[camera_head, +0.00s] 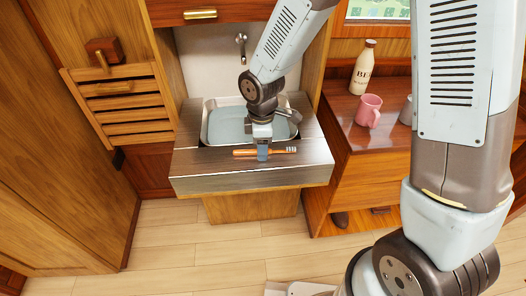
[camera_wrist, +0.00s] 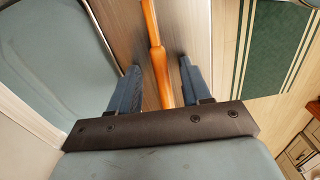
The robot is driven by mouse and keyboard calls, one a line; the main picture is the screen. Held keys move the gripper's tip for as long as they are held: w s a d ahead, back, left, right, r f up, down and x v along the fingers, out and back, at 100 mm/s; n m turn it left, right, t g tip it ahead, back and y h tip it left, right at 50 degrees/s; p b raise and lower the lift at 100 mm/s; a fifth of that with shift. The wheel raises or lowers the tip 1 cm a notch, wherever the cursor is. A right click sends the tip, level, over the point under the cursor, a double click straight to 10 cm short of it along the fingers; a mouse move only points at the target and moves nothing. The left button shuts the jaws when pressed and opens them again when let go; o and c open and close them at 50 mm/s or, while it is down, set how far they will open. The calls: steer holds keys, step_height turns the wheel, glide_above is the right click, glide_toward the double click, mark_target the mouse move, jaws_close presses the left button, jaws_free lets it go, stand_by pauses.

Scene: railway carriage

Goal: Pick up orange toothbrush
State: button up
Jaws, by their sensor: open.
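The orange toothbrush (camera_head: 245,152) lies on the front ledge of the sink counter (camera_head: 200,180), its bristle head to the right in the head view. My gripper (camera_head: 263,152) is right over it at the counter's front. In the wrist view the toothbrush handle (camera_wrist: 152,35) runs between the two blue fingers of my gripper (camera_wrist: 160,85). The fingers stand apart with a gap on both sides of the handle. The lower end of the toothbrush is hidden behind the dark gripper bar in the wrist view.
A sink basin (camera_head: 222,128) is set in the counter just behind the toothbrush. A wooden cabinet (camera_head: 370,135) on the right holds a pink mug (camera_head: 368,109) and a cream bottle (camera_head: 362,70). A slatted wooden rack (camera_head: 120,103) hangs on the left. The floor in front is clear.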

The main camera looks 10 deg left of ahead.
jaws_close()
stand_by(0.4)
steer(key=shift+r, duration=0.1)
